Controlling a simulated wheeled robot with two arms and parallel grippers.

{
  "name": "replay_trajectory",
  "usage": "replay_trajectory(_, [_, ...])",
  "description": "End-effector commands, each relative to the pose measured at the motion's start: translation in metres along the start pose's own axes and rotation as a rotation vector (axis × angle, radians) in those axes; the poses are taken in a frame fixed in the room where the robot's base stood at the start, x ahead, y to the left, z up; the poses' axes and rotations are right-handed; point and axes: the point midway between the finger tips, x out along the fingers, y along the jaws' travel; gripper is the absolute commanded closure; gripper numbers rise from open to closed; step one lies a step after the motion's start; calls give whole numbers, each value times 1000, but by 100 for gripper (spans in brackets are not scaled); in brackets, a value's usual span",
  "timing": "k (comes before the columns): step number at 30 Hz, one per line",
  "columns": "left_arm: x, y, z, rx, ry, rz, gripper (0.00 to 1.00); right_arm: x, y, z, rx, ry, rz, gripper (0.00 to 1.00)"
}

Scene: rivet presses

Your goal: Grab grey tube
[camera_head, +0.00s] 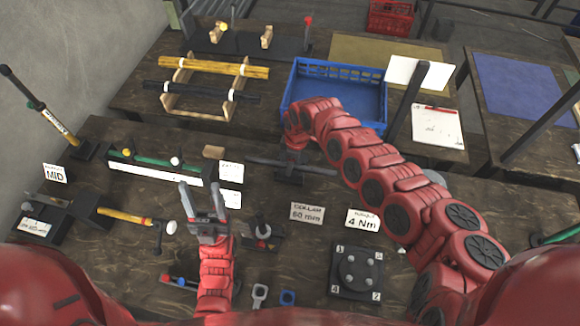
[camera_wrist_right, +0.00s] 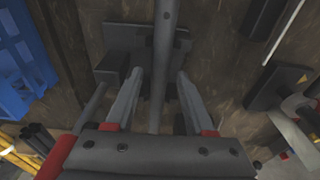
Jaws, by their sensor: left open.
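The grey tube (camera_head: 262,161) lies across a dark holder on the near bench in the head view. In the right wrist view the grey tube (camera_wrist_right: 165,75) runs up the picture between my right fingers, with a dark bracket around its middle. My right gripper (camera_wrist_right: 158,74) is open, one finger on each side of the tube with gaps; how deep the tube sits between them I cannot tell. In the head view its fingers are mostly hidden by my arm. My left gripper (camera_head: 202,190) is open and empty above the near bench, left of the tube.
A blue crate (camera_head: 372,105) stands just behind the tube. A wooden rack (camera_head: 170,100) holds a yellow tube (camera_head: 215,66) and a black tube (camera_head: 200,90). A "60 mm" card (camera_head: 307,214) and a numbered block (camera_head: 357,270) lie in front.

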Motion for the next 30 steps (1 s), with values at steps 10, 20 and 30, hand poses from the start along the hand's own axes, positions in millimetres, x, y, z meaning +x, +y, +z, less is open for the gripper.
replay_trajectory(10, [0, 0, 0, 0, 0, 0, 45, 0, 0, 0, 1, 0, 0, 100])
replay_trajectory(20, [0, 0, 0, 0, 0, 0, 45, 0, 0, 0, 1, 0, 0, 100])
replay_trajectory(30, [-8, 0, 1, 0, 0, 0, 45, -25, 2, -2, 0, 0, 4, 100])
